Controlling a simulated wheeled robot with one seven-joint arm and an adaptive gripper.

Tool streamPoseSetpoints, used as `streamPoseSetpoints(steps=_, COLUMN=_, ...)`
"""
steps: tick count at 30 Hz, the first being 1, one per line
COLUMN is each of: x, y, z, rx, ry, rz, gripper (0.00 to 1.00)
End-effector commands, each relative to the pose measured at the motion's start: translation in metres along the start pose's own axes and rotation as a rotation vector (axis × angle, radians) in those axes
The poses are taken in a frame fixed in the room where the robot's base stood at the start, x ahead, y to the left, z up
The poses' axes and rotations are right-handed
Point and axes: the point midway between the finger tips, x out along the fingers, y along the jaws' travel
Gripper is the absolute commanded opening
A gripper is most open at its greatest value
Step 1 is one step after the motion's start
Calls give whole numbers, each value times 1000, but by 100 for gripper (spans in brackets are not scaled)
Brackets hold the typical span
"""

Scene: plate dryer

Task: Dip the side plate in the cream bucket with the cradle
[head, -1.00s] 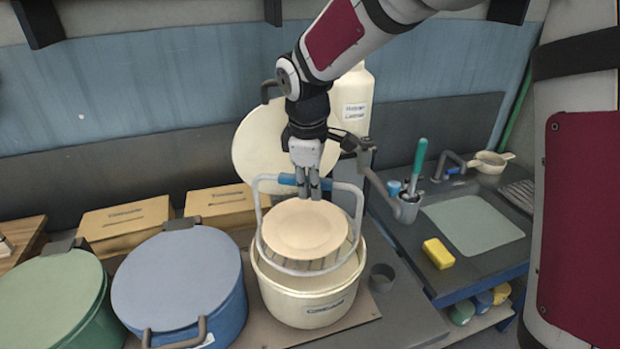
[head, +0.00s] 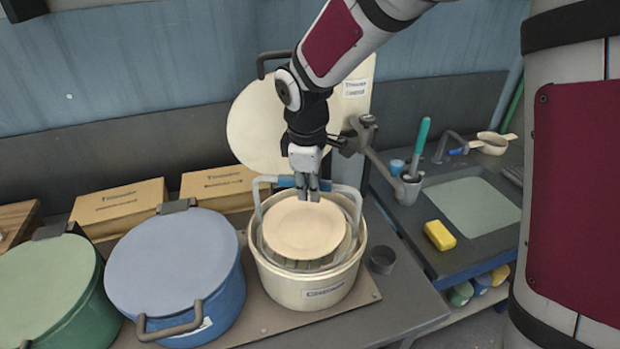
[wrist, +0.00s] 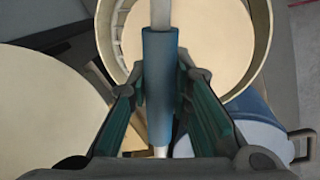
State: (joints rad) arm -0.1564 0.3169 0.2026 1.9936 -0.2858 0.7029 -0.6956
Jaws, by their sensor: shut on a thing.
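The cream bucket (head: 290,290) stands open on a board, its cream lid (head: 262,125) tilted up behind it. The cradle (head: 350,195) is a pale wire frame with a blue grip on its top bar. The tan side plate (head: 303,230) lies flat on the cradle, around the level of the bucket's rim. My gripper (head: 307,190) is shut on the cradle's blue grip, which also shows between the fingers in the wrist view (wrist: 160,85). The plate (wrist: 200,40) shows inside the bucket's rim there. The cradle's underside is hidden by the bucket.
A blue lidded bucket (head: 173,262) and a green one (head: 45,290) stand to the left. Two cardboard boxes (head: 118,208) are behind. A sink (head: 470,215) and yellow sponge (head: 439,235) lie further right.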

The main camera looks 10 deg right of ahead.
Motion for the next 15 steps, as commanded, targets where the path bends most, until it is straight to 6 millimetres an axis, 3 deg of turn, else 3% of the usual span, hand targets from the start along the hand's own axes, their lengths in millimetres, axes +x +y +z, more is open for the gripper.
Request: streamPoseSetpoints(steps=15, x=30, y=-5, z=-1, rx=0, ry=1, rz=2, gripper=0)
